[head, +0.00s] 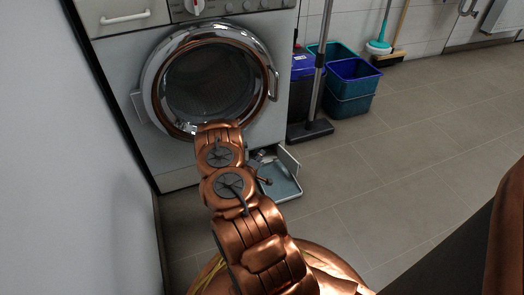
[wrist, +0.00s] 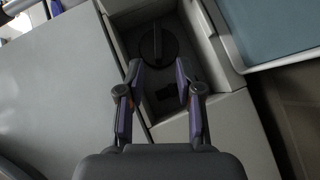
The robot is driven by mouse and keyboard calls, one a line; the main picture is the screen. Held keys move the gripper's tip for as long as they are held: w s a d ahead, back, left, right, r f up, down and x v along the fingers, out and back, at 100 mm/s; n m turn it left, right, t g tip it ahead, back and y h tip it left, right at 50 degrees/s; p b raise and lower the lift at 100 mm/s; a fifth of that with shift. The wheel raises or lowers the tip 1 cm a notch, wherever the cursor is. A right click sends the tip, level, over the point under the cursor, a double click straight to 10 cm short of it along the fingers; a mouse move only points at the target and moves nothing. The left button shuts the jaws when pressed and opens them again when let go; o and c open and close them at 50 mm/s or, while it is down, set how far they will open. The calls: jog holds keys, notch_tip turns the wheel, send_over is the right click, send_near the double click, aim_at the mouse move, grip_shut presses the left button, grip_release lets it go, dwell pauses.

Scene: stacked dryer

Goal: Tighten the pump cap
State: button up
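The pump cap (wrist: 171,46) is a dark round knob with a raised grip bar, set inside a recess at the bottom of the machine. In the wrist view, my gripper (wrist: 159,76) is open, with one finger on each side of the picture's middle. The fingertips point at the recess, and the cap shows just beyond and between them. I see no contact with the cap.
The machine (head: 118,72) has a round glass door (head: 208,85), which looks shut. The lower hatch is open, with a blue-grey flap or tray (head: 283,184) sticking out over the floor. A mop (head: 313,128) and blue buckets (head: 350,88) stand to the right. The tiled floor at right is clear.

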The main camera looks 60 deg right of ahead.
aim_at(266, 150)
jog(key=b+x, duration=0.1)
jog(key=x, duration=0.3)
jog(key=b+x, duration=0.1)
jog(key=x, duration=0.1)
jog(key=shift+s+d+f+b, duration=0.1)
jog(key=shift+s+d+b, duration=0.2)
jog(key=shift+s+d, duration=0.1)
jog(key=shift+w, duration=0.1)
grip_shut()
